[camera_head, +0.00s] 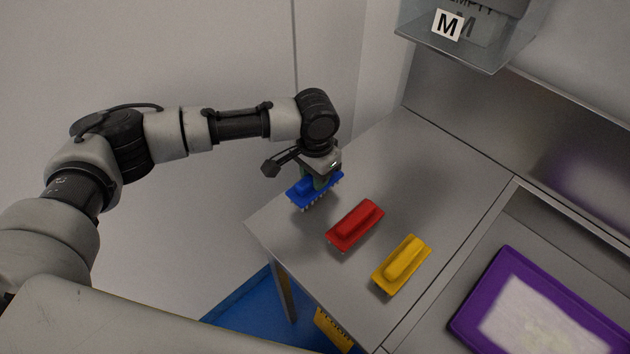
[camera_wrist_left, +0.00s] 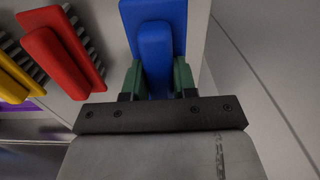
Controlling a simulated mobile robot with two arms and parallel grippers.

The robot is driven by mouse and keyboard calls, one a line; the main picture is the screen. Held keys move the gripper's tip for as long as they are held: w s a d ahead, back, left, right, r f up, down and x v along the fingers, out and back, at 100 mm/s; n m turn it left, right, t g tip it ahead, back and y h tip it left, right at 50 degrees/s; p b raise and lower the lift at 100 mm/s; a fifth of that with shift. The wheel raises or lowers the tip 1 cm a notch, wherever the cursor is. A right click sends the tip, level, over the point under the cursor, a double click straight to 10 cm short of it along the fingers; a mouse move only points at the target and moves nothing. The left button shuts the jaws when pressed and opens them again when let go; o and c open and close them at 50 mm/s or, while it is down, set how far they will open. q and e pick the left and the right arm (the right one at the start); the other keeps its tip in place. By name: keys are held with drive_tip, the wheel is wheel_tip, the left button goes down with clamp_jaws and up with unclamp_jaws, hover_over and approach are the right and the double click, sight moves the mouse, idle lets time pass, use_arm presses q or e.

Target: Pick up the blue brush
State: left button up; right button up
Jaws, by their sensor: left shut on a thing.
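The blue brush (camera_head: 300,190) is at the left end of the steel counter, under my left gripper (camera_head: 322,180). In the left wrist view the blue brush (camera_wrist_left: 155,30) has its raised handle between the green fingers of my left gripper (camera_wrist_left: 156,78). The fingers are shut on the handle from both sides. The bristles show below the brush in the head view; whether they touch the counter I cannot tell. My right gripper is in neither view.
A red brush (camera_head: 355,224) and a yellow brush (camera_head: 402,265) lie on the steel counter (camera_head: 390,150) to the right. A purple tub (camera_head: 478,300) with white contents sits in the recess at right. A clear bin marked M (camera_head: 448,25) hangs above. A wall stands behind.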

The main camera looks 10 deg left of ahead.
use_arm(q)
wheel_tip(320, 180, up, 2)
drive_tip(key=d+r+b, duration=0.2)
drive_tip(key=d+r, duration=0.4)
drive_tip(key=d, duration=0.5)
drive_tip(key=shift+s+d+r, duration=0.25)
drive_tip(key=shift+d+r, duration=0.1)
drive_tip(key=shift+r, duration=0.05)
